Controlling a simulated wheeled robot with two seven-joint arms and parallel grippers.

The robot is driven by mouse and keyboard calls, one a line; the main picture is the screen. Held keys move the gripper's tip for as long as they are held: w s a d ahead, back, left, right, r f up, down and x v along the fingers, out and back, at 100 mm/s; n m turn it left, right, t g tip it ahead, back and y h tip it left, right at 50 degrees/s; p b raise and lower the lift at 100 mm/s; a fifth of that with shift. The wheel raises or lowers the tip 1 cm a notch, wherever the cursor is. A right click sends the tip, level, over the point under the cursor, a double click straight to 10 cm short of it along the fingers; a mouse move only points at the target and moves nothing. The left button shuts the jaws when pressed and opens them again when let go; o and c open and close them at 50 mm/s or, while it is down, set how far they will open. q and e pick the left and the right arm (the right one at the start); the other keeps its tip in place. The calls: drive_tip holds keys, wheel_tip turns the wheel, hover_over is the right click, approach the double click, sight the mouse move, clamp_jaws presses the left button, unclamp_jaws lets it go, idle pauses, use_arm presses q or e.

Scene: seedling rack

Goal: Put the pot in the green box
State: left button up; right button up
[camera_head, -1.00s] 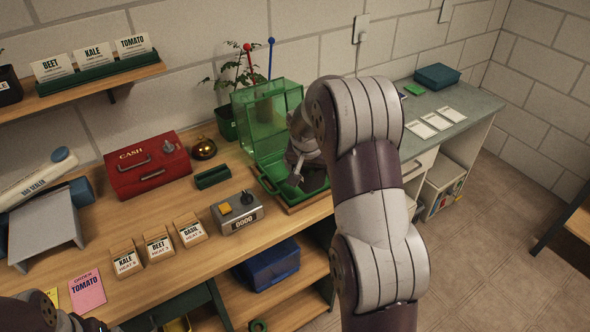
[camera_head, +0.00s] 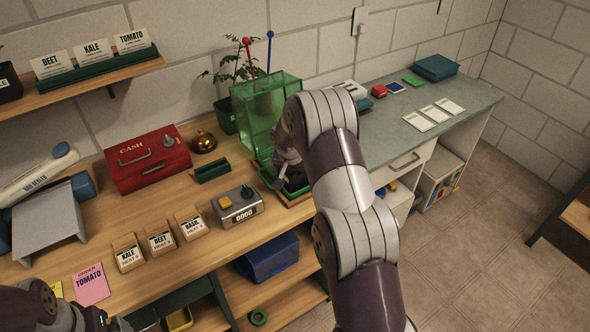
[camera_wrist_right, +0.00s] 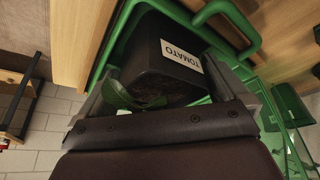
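The black pot (camera_wrist_right: 165,55) with a white TOMATO label and a green leaf is between the fingers of my right gripper (camera_wrist_right: 165,78) in the right wrist view. The fingers appear to press on its sides. The green rim of the box (camera_wrist_right: 225,12) runs around the pot. In the head view the see-through green box (camera_head: 262,112) stands at the bench's right end, its lid raised. My right gripper (camera_head: 279,176) is low over its base, and the arm hides part of it. My left arm shows at the lower left; its fingers are out of view.
A leafy plant (camera_head: 226,118) stands behind the green box. Left of it are a green tray (camera_head: 212,171), a counter (camera_head: 238,206), a bell (camera_head: 203,141) and a red cash box (camera_head: 147,160). Seed packets (camera_head: 160,240) stand in front. A grey counter (camera_head: 400,125) extends right.

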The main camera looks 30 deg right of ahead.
drive_tip(key=shift+r, duration=0.1)
drive_tip(key=shift+r, duration=0.25)
drive_tip(key=s+a+b+v, duration=0.1)
drive_tip(key=v, duration=1.1)
drive_tip(key=s+a+f+n+g+y, duration=0.1)
drive_tip(key=s+a+n, duration=0.3)
drive_tip(key=s, duration=0.7)
drive_tip(key=s+a+f+n+g+y, duration=0.1)
drive_tip(key=s+a+f+n, duration=0.2)
drive_tip(key=s+a, duration=0.6)
drive_tip(key=s+n, duration=0.1)
drive_tip(key=s, duration=0.2)
drive_tip(key=shift+f+y, duration=0.15)
drive_tip(key=shift+y, duration=0.25)
drive_tip(key=shift+s, duration=0.2)
drive_tip(key=shift+w, duration=0.1)
